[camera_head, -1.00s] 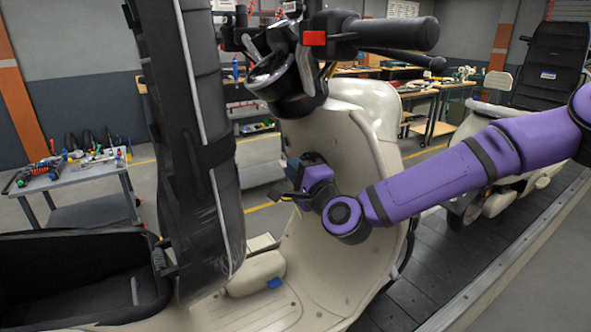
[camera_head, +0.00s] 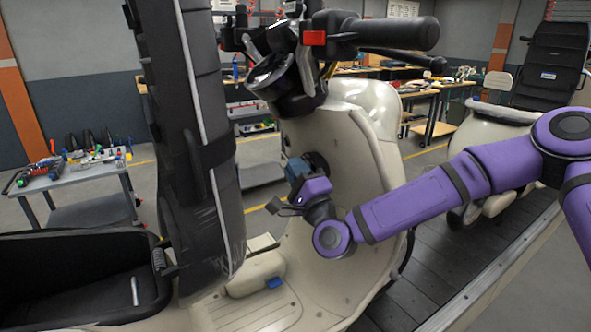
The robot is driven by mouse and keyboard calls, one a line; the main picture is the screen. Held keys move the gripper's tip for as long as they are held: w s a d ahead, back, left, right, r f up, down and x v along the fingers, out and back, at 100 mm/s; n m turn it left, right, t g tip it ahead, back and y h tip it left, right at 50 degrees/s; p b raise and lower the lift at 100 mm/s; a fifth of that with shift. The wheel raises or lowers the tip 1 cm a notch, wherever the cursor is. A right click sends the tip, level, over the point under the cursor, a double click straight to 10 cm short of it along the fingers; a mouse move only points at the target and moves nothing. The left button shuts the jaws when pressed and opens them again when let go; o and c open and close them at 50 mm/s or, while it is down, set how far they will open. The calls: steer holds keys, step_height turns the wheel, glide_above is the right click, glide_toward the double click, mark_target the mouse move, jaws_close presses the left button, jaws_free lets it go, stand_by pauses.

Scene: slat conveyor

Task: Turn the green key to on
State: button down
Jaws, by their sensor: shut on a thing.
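The cream scooter (camera_head: 350,135) stands with its inner front panel facing me. A dark round fitting (camera_head: 318,164) sits on that panel below the handlebar. My gripper (camera_head: 309,168) is up against the panel at this fitting, at the end of my purple arm. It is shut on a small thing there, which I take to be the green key. The key itself, its angle and any on mark are hidden behind the gripper and its wrist.
The tall black seat back (camera_head: 190,130) stands close to the left of my gripper. The handlebar (camera_head: 390,33) is above it and the footboard (camera_head: 265,318) below. A second scooter (camera_head: 490,130) stands behind on the dark slat conveyor (camera_head: 430,250).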

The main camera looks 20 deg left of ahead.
steer(key=t+y, duration=0.1)
steer(key=t, duration=0.1)
steer(key=shift+m+t, duration=0.3)
steer(key=c, duration=1.1)
jaws_free()
steer(key=v, duration=1.1)
steer(key=shift+w+f, duration=0.1)
steer(key=shift+w, duration=0.1)
steer(key=shift+f, duration=0.1)
